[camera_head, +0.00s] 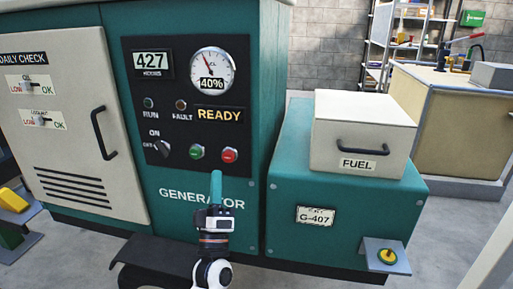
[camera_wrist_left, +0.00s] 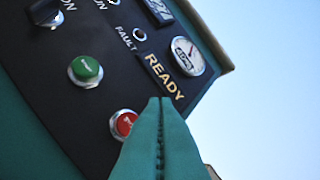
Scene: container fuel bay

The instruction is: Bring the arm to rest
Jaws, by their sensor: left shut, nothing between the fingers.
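My left gripper (camera_head: 216,190) is up in front of the generator's green front, just below the black control panel (camera_head: 186,100). Its teal fingers are together with nothing between them. They also show in the left wrist view (camera_wrist_left: 160,130), pointing toward the panel near the red button (camera_wrist_left: 123,124). In the head view the green button (camera_head: 196,152) and red button (camera_head: 229,155) sit just above the fingertips. I cannot tell whether the fingers touch the panel. The display reads READY (camera_head: 219,115), and the fuel gauge (camera_head: 212,71) reads 40%. My right gripper is not in view.
A beige FUEL box (camera_head: 362,135) with a dark handle stands on the teal housing (camera_head: 290,215) to the right. A small shelf with a yellow knob (camera_head: 388,256) juts out there. A closed cabinet door (camera_head: 75,130) with a handle is at left. Grey floor shows at right.

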